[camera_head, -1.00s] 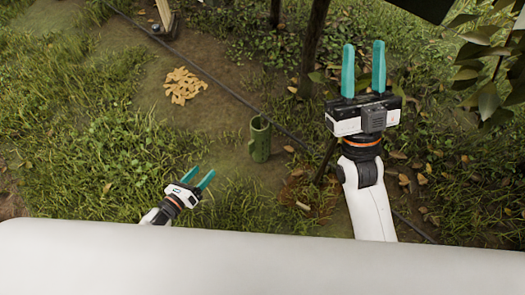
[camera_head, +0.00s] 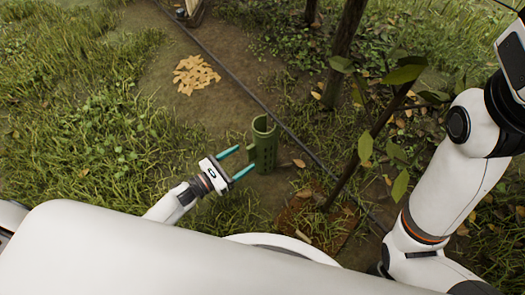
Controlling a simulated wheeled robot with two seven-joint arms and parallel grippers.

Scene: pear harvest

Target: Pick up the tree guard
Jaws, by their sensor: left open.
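The tree guard (camera_head: 265,143) is a green, open-topped tube with holes in its side. It stands upright on bare soil near the middle of the head view. My left gripper (camera_head: 242,161) comes in from the lower left, with its two teal fingers open and pointing right toward the guard. The fingertips are close to the guard's left side; I cannot tell whether they touch it. Nothing is between the fingers. My right arm (camera_head: 440,205) shows at the right, but its gripper fingers are out of the frame.
A thin sapling (camera_head: 365,150) rises from a brown patch (camera_head: 315,220) right of the guard. A dark hose (camera_head: 240,92) runs diagonally behind the guard. Grass covers the left side.

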